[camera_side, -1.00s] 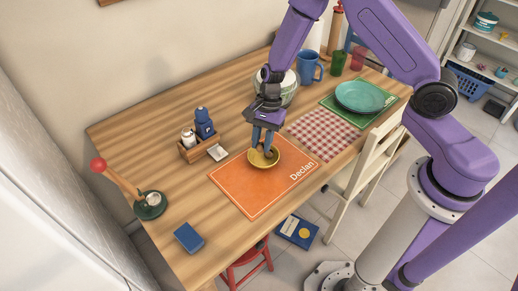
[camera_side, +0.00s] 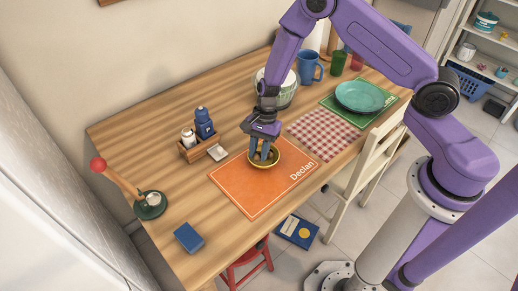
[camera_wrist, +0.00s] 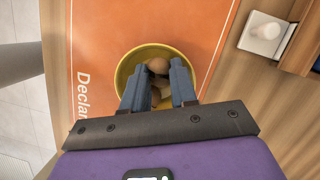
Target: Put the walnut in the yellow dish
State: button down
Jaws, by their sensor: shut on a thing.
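The yellow dish (camera_side: 277,162) sits on the orange placemat (camera_side: 240,190) marked "Declan". My gripper (camera_side: 263,155) points down with its blue fingertips inside the dish's rim. The yellow dish (camera_wrist: 123,71) also shows in the wrist view, around the fingers of my gripper (camera_wrist: 158,68). The brown walnut (camera_wrist: 158,66) is between the fingertips, and the gripper is shut on it, low over the dish. Brown shapes behind it between the fingers are partly shaded, and I cannot tell what they are. In the side view the fingers hide the walnut.
A white bowl (camera_side: 286,92) stands behind my gripper. A teal plate (camera_side: 360,97) is at the right.

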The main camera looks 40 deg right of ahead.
jog(key=shift+f, duration=0.25)
jog(key=c, duration=1.2)
grip_release()
jog(key=shift+o, duration=0.2)
jog(key=shift+r, duration=0.15)
jog(key=shift+r, duration=0.25)
jog(key=v, duration=1.2)
